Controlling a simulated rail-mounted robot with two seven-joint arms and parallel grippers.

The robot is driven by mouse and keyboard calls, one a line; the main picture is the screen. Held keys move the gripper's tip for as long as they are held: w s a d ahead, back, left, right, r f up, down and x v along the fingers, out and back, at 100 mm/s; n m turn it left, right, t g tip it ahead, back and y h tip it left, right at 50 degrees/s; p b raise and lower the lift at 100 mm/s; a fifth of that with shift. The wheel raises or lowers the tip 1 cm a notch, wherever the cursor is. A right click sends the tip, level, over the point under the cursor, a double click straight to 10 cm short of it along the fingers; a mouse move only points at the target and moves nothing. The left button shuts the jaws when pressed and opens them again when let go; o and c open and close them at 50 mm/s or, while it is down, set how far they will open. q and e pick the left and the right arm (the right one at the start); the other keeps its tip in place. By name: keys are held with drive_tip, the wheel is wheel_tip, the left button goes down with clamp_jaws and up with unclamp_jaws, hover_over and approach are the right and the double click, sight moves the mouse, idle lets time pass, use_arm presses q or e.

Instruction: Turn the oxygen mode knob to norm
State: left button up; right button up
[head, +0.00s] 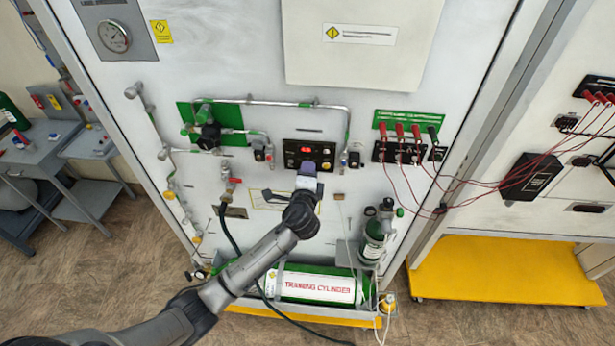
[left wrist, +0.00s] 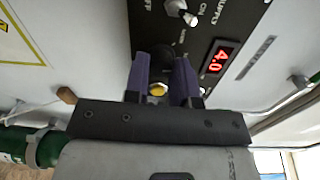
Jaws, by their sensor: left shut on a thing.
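The black control panel (head: 320,147) is on the white trainer wall, with a red display (left wrist: 219,58) reading 4.0 in the left wrist view. My left gripper (head: 307,168) reaches up to the panel's lower part. In the left wrist view its two purple fingers (left wrist: 166,82) are shut on a dark knob (left wrist: 162,57), which looks like the oxygen mode knob. Small lettering that seems to read norm lies just beside it. The knob's pointer direction is hidden by the fingers. My right gripper is not in view.
A supply toggle (left wrist: 188,17) with on and off labels is near the held knob. Red-handled plugs with cables (head: 412,140) are to the right. Pipes run around the panel. A green training cylinder (head: 318,287) lies below.

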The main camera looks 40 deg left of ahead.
use_arm(q)
drive_tip(key=shift+a+n+b, duration=0.1)
drive_tip(key=shift+n+b, duration=2)
drive_tip(key=shift+n, duration=2.5)
drive_tip(key=o, duration=0.9)
drive_tip(key=shift+s, duration=0.1)
drive_tip(key=shift+b+v, duration=0.6)
drive_tip(key=shift+v, duration=6.3)
